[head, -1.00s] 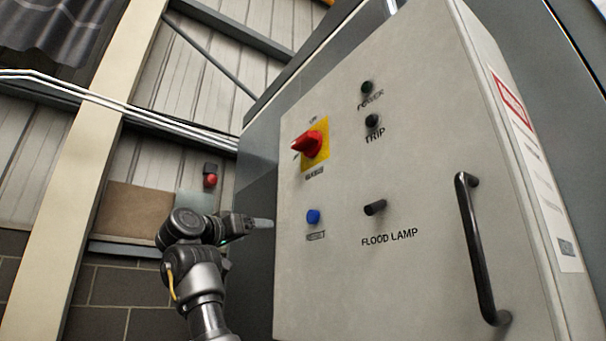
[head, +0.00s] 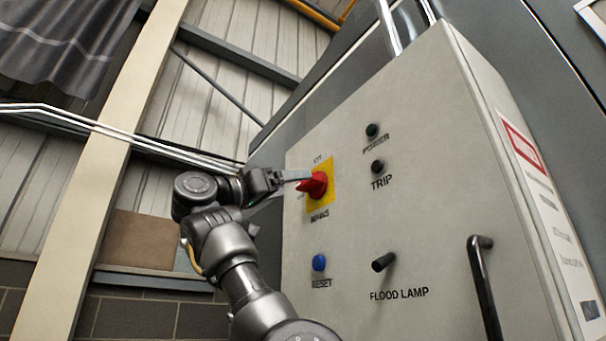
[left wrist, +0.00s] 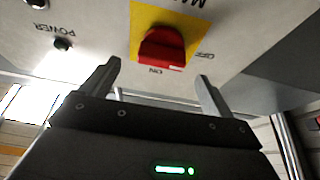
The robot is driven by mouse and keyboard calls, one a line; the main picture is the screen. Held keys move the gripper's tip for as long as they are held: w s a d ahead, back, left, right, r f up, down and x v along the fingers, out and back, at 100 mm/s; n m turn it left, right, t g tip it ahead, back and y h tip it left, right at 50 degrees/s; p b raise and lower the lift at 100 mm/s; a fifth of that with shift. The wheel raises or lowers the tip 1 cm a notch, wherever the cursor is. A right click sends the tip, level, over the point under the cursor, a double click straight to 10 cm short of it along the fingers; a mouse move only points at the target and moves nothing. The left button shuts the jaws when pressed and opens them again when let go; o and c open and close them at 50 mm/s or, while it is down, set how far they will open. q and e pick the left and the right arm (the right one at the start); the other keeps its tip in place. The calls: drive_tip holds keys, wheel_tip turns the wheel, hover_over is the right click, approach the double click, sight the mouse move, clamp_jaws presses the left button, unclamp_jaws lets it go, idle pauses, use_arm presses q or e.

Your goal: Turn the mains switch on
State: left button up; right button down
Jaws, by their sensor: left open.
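The mains switch is a red knob (head: 313,186) on a yellow plate (head: 325,180) on the front of the grey control box. Its handle seems to lie toward the OFF mark at the left, with ON above. My left gripper (head: 301,178) is at the knob's left, its fingers reaching toward it. In the left wrist view the two fingers (left wrist: 158,74) are spread apart and empty. The red knob (left wrist: 162,47) shows beyond the tips, in the gap between them. I cannot tell whether a finger touches it. My right gripper is not in view.
A black door handle (head: 485,290) sticks out at the right.

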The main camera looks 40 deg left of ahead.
sight(303, 183)
use_arm(q)
drive_tip(key=p+x, duration=0.2)
drive_tip(key=x, duration=0.2)
drive_tip(key=shift+w+a+r, duration=0.1)
drive_tip(key=shift+w+a, duration=0.05)
drive_tip(key=shift+w, duration=0.05)
drive_tip(key=shift+w+d+r, duration=0.1)
drive_tip(key=shift+w+d, duration=0.15)
drive_tip(key=shift+w, duration=0.15)
